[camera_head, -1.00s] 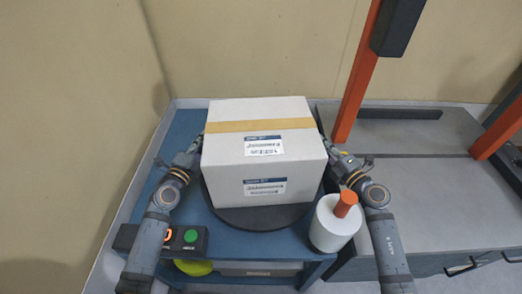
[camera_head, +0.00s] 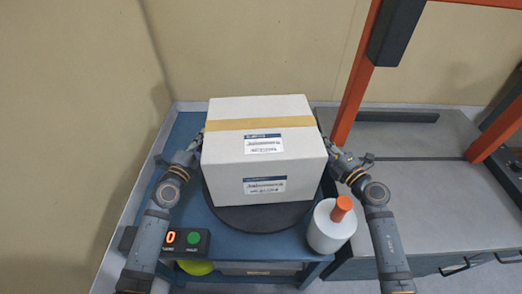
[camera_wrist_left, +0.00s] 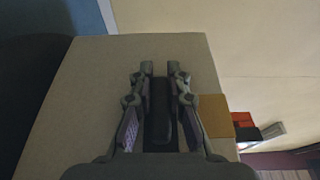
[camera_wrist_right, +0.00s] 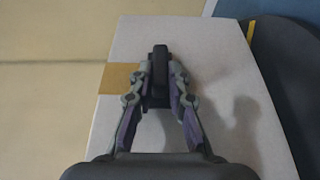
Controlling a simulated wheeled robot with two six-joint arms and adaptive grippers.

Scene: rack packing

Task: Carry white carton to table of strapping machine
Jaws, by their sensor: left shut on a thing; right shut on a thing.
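The white carton (camera_head: 258,163), with a tan tape band on top and printed labels, is upright over a dark round turntable (camera_head: 262,221) on a blue stand. I cannot tell whether a small gap lies under it. My left gripper (camera_head: 197,146) is at its left side and my right gripper (camera_head: 331,150) at its right side. In the wrist views, the left fingers (camera_wrist_left: 160,72) and right fingers (camera_wrist_right: 160,64) are closed in at dark grips on the carton's side faces. The strapping machine's grey table (camera_head: 440,205) is to the right, under orange posts (camera_head: 357,95).
A white roll with an orange handle (camera_head: 330,228) stands on the stand's front right corner. A control box (camera_head: 188,243) with a green button and red display is at front left. Walls stand close behind and left. The near machine table top is bare.

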